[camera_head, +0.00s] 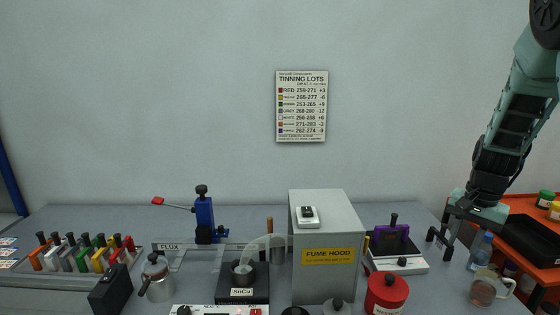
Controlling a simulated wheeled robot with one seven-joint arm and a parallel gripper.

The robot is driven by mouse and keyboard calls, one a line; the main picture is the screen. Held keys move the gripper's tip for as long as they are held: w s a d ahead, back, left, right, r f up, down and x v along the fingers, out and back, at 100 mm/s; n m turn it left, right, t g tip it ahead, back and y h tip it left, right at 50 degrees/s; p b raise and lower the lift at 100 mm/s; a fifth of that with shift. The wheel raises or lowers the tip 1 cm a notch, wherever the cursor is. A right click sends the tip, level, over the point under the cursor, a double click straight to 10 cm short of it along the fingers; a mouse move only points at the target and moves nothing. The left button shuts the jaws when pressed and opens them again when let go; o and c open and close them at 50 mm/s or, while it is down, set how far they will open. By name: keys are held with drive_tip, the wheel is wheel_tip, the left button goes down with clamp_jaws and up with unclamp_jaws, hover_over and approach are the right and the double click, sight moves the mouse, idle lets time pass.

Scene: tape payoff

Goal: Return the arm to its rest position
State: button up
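My arm comes down from the upper right of the head view. My gripper (439,243) is at its lower end, over the right part of the bench. Its two dark fingers stand apart with nothing visible between them, so it looks open and empty. It is just right of the purple device (391,238) on a white base, and I cannot tell whether they are close in depth. A clear bottle (481,252) stands below and right of the wrist.
A grey fume hood (327,255) stands mid-bench, with a red canister (386,294) before it. A glass mug (484,288) is at front right. An orange cart (521,209) with a black tray stands right. Colored-handled tools (84,254) and a blue press (204,220) are left.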

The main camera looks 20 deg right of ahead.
drive_tip(key=a+r+n+y, duration=0.1)
drive_tip(key=a+r+n, duration=0.2)
drive_tip(key=a+n, duration=1.35)
drive_tip(key=s+a+n, duration=0.2)
drive_tip(key=s+a, duration=0.6)
drive_tip(key=a, duration=0.4)
drive_tip(key=s+a+r+n, duration=0.1)
drive_tip(key=s+a, duration=0.8)
drive_tip(key=a, duration=0.3)
drive_tip(key=shift+a+n+g+h, duration=0.3)
drive_tip(key=shift+a+n, duration=0.05)
drive_tip(key=shift+a, duration=0.05)
